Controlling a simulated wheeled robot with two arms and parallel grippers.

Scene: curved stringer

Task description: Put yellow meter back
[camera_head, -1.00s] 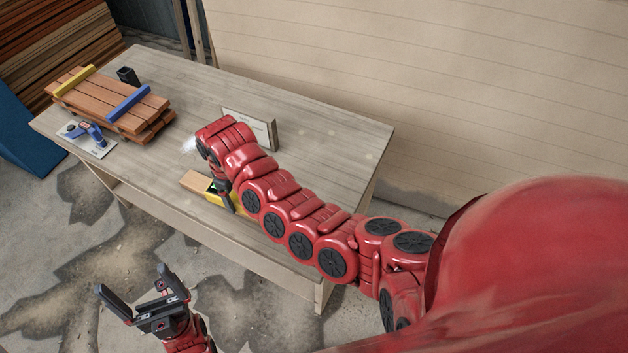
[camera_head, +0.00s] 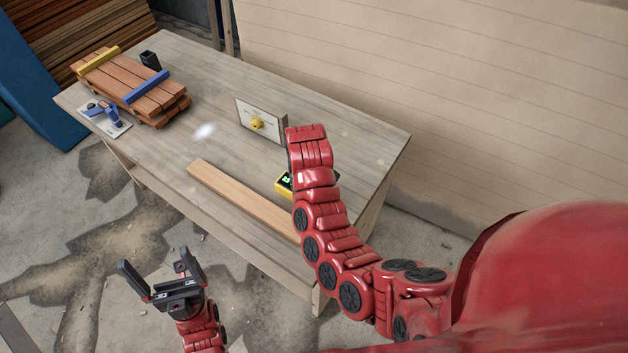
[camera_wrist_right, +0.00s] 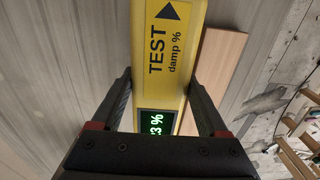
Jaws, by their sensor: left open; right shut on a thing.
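The yellow meter (camera_head: 284,185) shows in the head view beside my right arm, partly hidden by it, at the right end of the table. In the right wrist view the yellow meter (camera_wrist_right: 170,45) lies between the fingers of my right gripper (camera_wrist_right: 160,95), which is shut on it. It reads "TEST damp %", with a lit green display partly hidden by the gripper body. Whether it touches the table is unclear. My left gripper (camera_head: 158,264) is open and empty, in front of the table over the floor.
A long wooden board (camera_head: 240,198) lies along the table's (camera_head: 215,90) front. A white upright sign (camera_head: 259,118) with a small yellow item stands near the back. A stack of planks (camera_head: 130,85) with yellow and blue bars, a black cup (camera_head: 150,60) and a blue tool (camera_head: 106,115) are at left.

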